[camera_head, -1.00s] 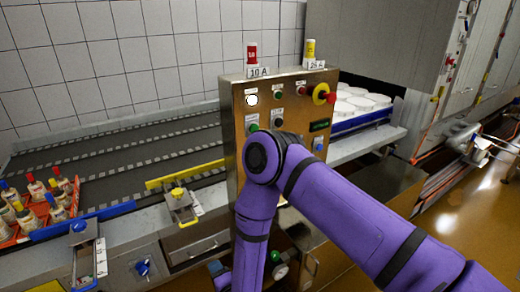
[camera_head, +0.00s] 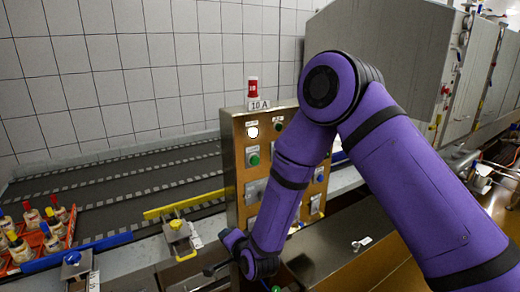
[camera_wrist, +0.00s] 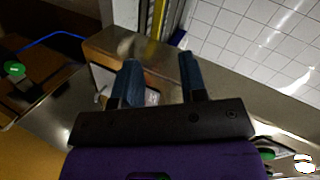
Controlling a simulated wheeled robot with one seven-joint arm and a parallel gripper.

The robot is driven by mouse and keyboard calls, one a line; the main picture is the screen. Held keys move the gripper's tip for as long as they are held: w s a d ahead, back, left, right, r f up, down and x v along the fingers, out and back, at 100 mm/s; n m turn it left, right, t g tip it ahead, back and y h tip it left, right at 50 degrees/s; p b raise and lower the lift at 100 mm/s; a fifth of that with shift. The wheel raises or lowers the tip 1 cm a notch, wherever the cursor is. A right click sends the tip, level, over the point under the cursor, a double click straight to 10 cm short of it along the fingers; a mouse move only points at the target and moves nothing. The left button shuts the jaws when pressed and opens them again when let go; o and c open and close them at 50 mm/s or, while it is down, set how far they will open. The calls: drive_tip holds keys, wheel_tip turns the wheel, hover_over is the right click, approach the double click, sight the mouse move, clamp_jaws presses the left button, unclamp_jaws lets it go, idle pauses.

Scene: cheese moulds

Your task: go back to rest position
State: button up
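My gripper (camera_wrist: 160,66) is in the wrist view with its two dark blue fingers apart. Nothing is held between them. In the head view my purple arm is bent, with the elbow high in front of the steel control box (camera_head: 237,170). The forearm drops to the lower middle of the picture. The wrist is low in front of the box, and the gripper's fingers are not clear there.
A conveyor (camera_head: 120,185) runs along the tiled wall (camera_head: 130,75). Bottles in an orange crate (camera_head: 22,254) stand at the left. A grey cabinet (camera_head: 375,65) stands behind at the right.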

drive_tip(key=w+d+r+n+g+h, duration=0.1)
drive_tip(key=d+r+n, duration=0.1)
drive_tip(key=d+r, duration=0.5)
drive_tip(key=w+d+r+n+h, duration=0.1)
drive_tip(key=d+r, duration=0.3)
drive_tip(key=r, duration=0.5)
drive_tip(key=s+d+r+n+g+h, duration=0.15)
drive_tip(key=s+d+r, duration=0.35)
drive_tip(key=d+r, duration=0.55)
drive_tip(key=s+d+r+n+g+h, duration=0.1)
drive_tip(key=s+d+r, duration=0.3)
drive_tip(key=s+d, duration=0.5)
drive_tip(key=s+d+r+n+g+h, duration=0.1)
drive_tip(key=s+d+r+g+h, duration=0.1)
drive_tip(key=s+d, duration=0.7)
drive_tip(key=s+r+h, duration=0.1)
drive_tip(key=s+r, duration=0.1)
drive_tip(key=s, duration=0.6)
drive_tip(key=shift+s+r+n, duration=0.3)
drive_tip(key=shift+r+n, duration=0.05)
drive_tip(key=shift+r, duration=0.05)
drive_tip(key=shift+o, duration=0.4)
drive_tip(key=shift+g, duration=0.25)
